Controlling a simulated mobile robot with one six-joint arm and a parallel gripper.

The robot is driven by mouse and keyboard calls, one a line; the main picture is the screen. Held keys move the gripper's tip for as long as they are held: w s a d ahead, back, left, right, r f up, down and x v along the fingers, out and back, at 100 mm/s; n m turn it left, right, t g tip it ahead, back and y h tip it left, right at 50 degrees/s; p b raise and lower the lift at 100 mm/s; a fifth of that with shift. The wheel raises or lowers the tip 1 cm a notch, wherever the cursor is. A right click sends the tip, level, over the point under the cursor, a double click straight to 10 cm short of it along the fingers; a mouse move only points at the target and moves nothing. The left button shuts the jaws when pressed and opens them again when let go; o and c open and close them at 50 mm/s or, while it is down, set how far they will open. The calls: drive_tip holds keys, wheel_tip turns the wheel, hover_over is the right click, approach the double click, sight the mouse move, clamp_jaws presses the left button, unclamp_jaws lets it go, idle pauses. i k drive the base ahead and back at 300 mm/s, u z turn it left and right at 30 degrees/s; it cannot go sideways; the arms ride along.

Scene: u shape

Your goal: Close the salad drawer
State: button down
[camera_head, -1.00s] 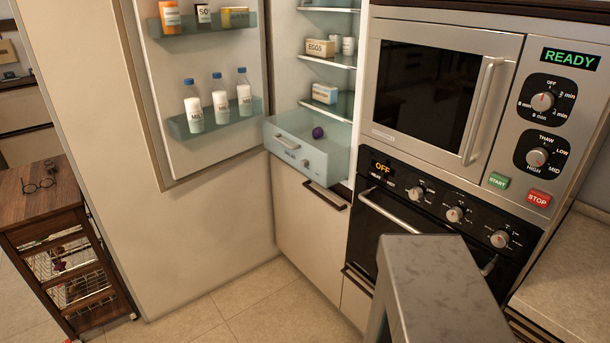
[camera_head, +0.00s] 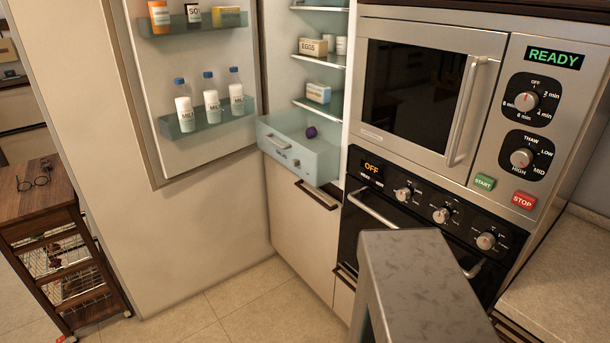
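The salad drawer (camera_head: 312,163) is a pale, see-through bin at the bottom of the open fridge. It is pulled out, sticking forward past the shelves above it. A small round purple item (camera_head: 311,132) lies inside it. The fridge door (camera_head: 207,185) stands wide open to the left of the drawer. My gripper is not in view.
Milk bottles (camera_head: 211,104) stand in the door rack. A microwave (camera_head: 420,88) and oven (camera_head: 425,215) are at right. A grey-topped counter or block (camera_head: 425,285) stands in the foreground. A wooden trolley (camera_head: 60,245) is at left. Tiled floor between is clear.

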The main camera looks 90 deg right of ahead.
sight(287, 146)
drive_tip(key=u, duration=0.15)
drive_tip(key=k, duration=0.6)
drive_tip(key=z, duration=0.85)
drive_tip(key=i, duration=0.5)
